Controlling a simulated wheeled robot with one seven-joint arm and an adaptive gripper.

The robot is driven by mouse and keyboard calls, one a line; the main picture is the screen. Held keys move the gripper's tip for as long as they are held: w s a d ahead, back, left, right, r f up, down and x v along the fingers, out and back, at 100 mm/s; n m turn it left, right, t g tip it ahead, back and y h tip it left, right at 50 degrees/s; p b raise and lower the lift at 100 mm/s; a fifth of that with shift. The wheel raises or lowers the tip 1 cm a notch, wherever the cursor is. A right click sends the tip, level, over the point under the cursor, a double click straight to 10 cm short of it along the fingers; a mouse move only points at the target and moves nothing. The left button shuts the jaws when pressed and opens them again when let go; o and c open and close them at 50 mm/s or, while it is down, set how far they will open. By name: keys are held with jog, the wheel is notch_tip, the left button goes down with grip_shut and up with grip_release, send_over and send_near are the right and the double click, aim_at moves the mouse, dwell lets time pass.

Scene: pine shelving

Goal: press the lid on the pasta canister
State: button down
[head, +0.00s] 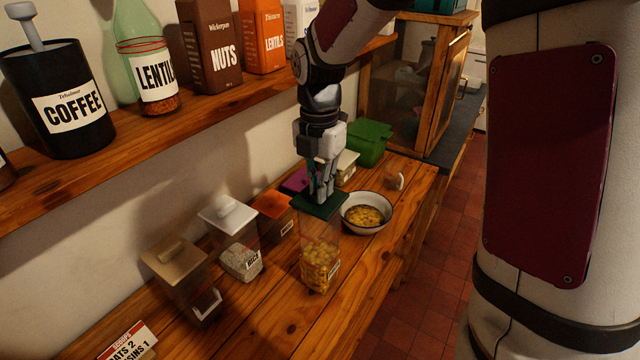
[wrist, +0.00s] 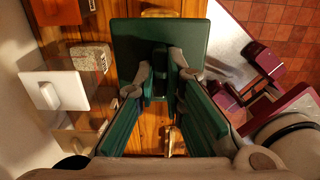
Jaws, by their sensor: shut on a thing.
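The pasta canister (head: 320,262) is a clear, tall box with yellow pasta in its lower part, standing on the wooden counter. The square dark green lid (head: 318,206) is at its top, roughly over the mouth; I cannot tell whether it is fully seated. My gripper (head: 322,192) points down from above and is shut on the lid's raised handle. In the wrist view the lid (wrist: 185,30) fills the upper middle, with the handle between my fingertips (wrist: 165,75).
A white bowl (head: 346,219) of yellow food stands close behind the canister to the right. A white-lidded rice canister (head: 241,262), a tan-lidded one (head: 187,285) and an orange-lidded one (head: 283,232) stand to the left. A shelf (head: 215,112) of containers runs above.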

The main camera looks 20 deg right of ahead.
dwell(0.4)
jog(key=c, duration=1.1)
grip_release()
jog(key=shift+r+p, duration=1.2)
jog(key=shift+r, duration=2.3)
grip_shut()
jog(key=shift+f, duration=0.35)
